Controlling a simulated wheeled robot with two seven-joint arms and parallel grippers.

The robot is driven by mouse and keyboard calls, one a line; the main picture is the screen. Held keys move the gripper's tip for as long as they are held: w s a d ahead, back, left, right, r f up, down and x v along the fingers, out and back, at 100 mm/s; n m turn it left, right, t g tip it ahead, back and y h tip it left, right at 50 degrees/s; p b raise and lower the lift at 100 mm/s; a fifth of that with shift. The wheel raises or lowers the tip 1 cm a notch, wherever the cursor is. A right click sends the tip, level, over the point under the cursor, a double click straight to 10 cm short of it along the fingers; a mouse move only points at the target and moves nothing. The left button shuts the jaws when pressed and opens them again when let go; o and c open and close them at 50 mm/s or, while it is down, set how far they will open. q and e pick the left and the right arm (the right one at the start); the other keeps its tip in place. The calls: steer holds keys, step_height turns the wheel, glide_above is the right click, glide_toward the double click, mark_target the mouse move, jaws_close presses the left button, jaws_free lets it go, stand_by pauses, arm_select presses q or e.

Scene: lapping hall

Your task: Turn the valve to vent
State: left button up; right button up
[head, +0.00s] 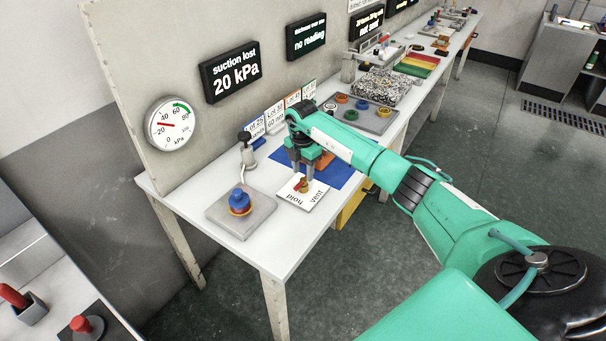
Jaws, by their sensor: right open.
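The valve (304,187) is a small brass fitting with a red handle on a white plate (316,204). The plate is marked "hold" on the left and "vent" on the right and lies near the table's front edge. The handle is too small and partly covered to tell exactly which word it points at. My right gripper (305,172) is open, pointing down just above and behind the valve. I cannot tell whether its fingers touch the handle. My left gripper is not in view.
A grey block (226,219) with a blue knob (239,199) stands left of the valve. A round gauge (171,124) and a display (231,72) reading "suction lost 20 kPa" are on the panel behind.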

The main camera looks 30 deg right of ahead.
mark_target(303, 179)
steer(key=shift+f, duration=1.55)
steer(key=shift+c, duration=0.2)
jaws_close()
